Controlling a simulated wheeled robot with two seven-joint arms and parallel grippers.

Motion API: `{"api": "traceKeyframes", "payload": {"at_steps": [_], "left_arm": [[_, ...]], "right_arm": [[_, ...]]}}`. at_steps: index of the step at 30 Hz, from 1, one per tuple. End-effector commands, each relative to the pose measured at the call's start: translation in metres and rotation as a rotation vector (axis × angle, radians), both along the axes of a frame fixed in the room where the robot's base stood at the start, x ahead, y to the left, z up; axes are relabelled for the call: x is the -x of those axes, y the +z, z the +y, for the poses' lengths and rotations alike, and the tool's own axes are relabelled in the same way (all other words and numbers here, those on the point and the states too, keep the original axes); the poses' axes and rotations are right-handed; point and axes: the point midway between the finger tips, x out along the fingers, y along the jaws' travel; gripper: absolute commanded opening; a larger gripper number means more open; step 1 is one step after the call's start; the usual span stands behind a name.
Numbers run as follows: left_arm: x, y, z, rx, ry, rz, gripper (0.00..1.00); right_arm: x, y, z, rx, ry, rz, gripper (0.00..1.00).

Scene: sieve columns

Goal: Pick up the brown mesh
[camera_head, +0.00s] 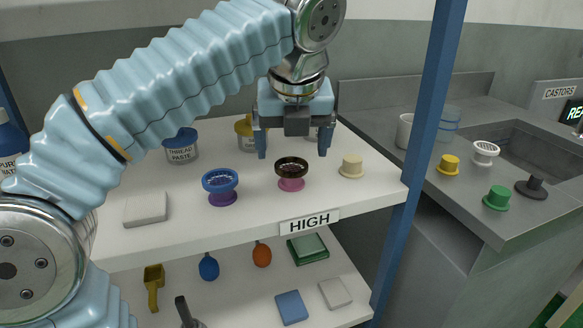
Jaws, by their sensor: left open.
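The brown mesh (291,168) is a dark brown round sieve piece sitting on a pink base (291,184) on the white shelf marked HIGH. My left gripper (293,146) is open and points down, with its two fingers apart above and slightly behind the brown mesh. Nothing is between the fingers, and they do not seem to touch the mesh. My right gripper is not in view.
A blue mesh on a purple base (221,187) stands to the left, and a cream piece (351,166) to the right. Lidded jars (181,147) stand behind. A blue post (420,150) rises at the shelf's right end. A grey sink counter (470,190) lies beyond.

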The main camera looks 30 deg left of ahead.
Motion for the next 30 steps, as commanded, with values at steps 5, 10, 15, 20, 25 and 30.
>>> {"api": "traceKeyframes", "payload": {"at_steps": [5, 10, 15, 20, 25, 30], "left_arm": [[-0.007, -0.027, 0.006, 0.001, 0.002, 0.002, 0.89], [-0.009, -0.03, 0.007, 0.002, 0.001, 0.0, 0.89], [-0.009, -0.03, 0.007, 0.002, 0.001, 0.0, 0.82], [-0.009, -0.03, 0.007, 0.002, 0.001, 0.0, 0.57], [-0.009, -0.03, 0.007, 0.002, 0.001, 0.0, 0.31], [-0.009, -0.03, 0.007, 0.002, 0.001, 0.0, 0.3]], "right_arm": [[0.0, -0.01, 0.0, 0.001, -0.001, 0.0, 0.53], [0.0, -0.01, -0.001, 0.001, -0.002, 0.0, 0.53], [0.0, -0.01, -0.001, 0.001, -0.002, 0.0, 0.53], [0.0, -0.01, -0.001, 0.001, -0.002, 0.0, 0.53], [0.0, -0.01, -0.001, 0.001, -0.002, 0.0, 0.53], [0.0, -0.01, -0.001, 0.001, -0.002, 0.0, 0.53]]}}
